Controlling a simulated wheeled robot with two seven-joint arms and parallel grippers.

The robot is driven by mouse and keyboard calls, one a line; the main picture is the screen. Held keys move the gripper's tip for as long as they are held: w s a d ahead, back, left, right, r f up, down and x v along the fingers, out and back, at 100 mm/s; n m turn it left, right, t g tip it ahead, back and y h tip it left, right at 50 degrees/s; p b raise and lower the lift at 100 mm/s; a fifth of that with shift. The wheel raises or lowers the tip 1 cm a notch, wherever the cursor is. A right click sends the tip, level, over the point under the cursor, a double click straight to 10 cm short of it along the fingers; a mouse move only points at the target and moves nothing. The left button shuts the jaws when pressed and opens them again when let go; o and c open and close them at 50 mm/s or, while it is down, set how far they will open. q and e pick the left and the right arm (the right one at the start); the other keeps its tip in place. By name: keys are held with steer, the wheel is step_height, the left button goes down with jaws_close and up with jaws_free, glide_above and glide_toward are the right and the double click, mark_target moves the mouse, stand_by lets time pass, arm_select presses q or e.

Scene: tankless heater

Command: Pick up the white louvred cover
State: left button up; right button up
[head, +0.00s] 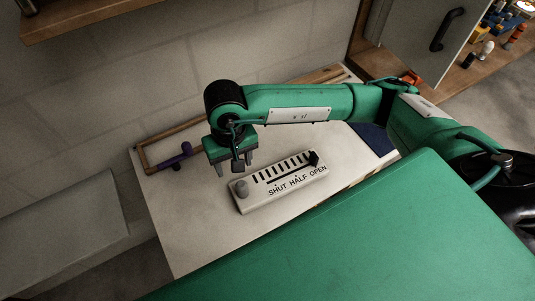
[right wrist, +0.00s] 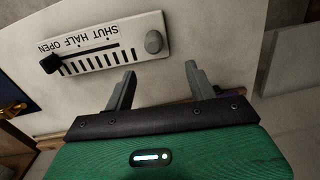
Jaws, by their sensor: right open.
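The white louvred cover (head: 284,183) lies on the pale table top. It has a row of dark slots, a grey round knob (head: 241,188) at its left end and a black slider knob (head: 314,158) at the end marked OPEN. My right gripper (head: 234,170) is open and empty, pointing down above the table near the knob end. In the right wrist view the cover (right wrist: 105,45) is beyond the two spread fingers (right wrist: 160,82), apart from them, with the grey knob nearest. My left gripper is not in view.
A purple object (head: 175,160) lies near the wooden edging at the table's back left. A dark blue patch (head: 372,138) is at the table's right. A grey cabinet door with a black handle (head: 448,29) stands at the back right. The table's front left is clear.

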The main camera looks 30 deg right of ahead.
mark_target(241, 184)
steer(key=shift+w+d+f+h+p, duration=0.15)
steer(key=shift+d+f+h+p, duration=0.2)
steer(key=shift+f, duration=0.2)
steer(key=f, duration=0.2)
steer(key=f+p, duration=0.1)
steer(key=f, duration=0.3)
steer(key=shift+s+p, duration=0.25)
steer(key=shift+p, duration=0.05)
steer(key=shift+w+f, duration=0.1)
steer(key=shift+f, duration=0.25)
steer(key=shift+s+f+p, duration=0.25)
steer(key=shift+f+p, duration=0.5)
steer(key=shift+p, duration=0.05)
step_height(241, 184, down, 3)
steer(key=shift+s+f+p, duration=0.1)
steer(key=shift+f+p, duration=0.05)
steer(key=shift+p, duration=0.6)
steer(key=shift+f, duration=0.35)
steer(key=c, duration=1.1)
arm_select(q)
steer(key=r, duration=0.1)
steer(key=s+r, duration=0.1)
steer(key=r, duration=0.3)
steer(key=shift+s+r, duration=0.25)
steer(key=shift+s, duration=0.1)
arm_select(e)
jaws_close()
steer(key=shift+r, duration=0.1)
